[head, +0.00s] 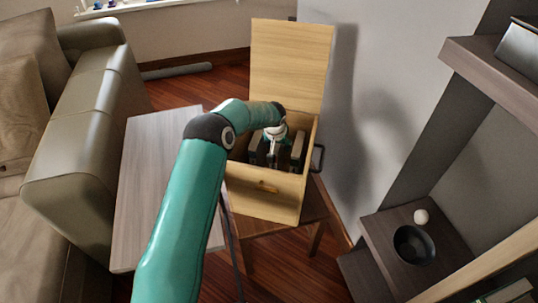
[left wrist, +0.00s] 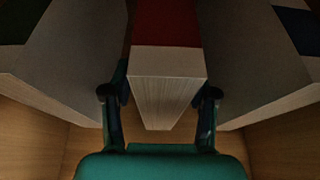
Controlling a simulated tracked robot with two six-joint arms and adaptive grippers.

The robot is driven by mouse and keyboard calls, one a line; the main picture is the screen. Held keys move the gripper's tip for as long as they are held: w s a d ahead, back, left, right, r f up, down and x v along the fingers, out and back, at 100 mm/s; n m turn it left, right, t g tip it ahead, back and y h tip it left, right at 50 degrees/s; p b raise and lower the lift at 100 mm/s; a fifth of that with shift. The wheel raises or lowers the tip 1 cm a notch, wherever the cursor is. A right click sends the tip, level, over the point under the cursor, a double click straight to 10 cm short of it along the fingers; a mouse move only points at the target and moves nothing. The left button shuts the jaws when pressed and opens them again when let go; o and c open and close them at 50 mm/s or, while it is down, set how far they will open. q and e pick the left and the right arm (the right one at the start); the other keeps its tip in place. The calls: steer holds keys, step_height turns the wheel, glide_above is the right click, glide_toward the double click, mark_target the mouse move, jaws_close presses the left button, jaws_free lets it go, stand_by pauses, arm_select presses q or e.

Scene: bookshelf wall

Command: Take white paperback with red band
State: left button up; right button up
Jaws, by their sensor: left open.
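The wooden box (head: 265,206) stands with its lid raised, and my left arm reaches down into it. My left gripper (head: 272,156) is inside the box. In the left wrist view my left gripper (left wrist: 162,96) is open, with one finger on each side of a book (left wrist: 167,82). That book shows a red area above a pale block of page edges. Small dark gaps seem to lie between the fingers and the book; I cannot tell whether they touch it. The rest of its cover is hidden. My right gripper is in neither view.
Grey books stand close on the left (left wrist: 70,55) and right (left wrist: 245,60) of the red-and-white book. The box sits on a small brown table. A grey side table (head: 150,180) and sofa (head: 85,150) are left; a wall and shelf with a dark bowl (head: 414,246) are right.

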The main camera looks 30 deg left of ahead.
arm_select(q)
steer(key=shift+f+b, duration=0.25)
steer(key=shift+b, duration=0.15)
stand_by(0.5)
jaws_close()
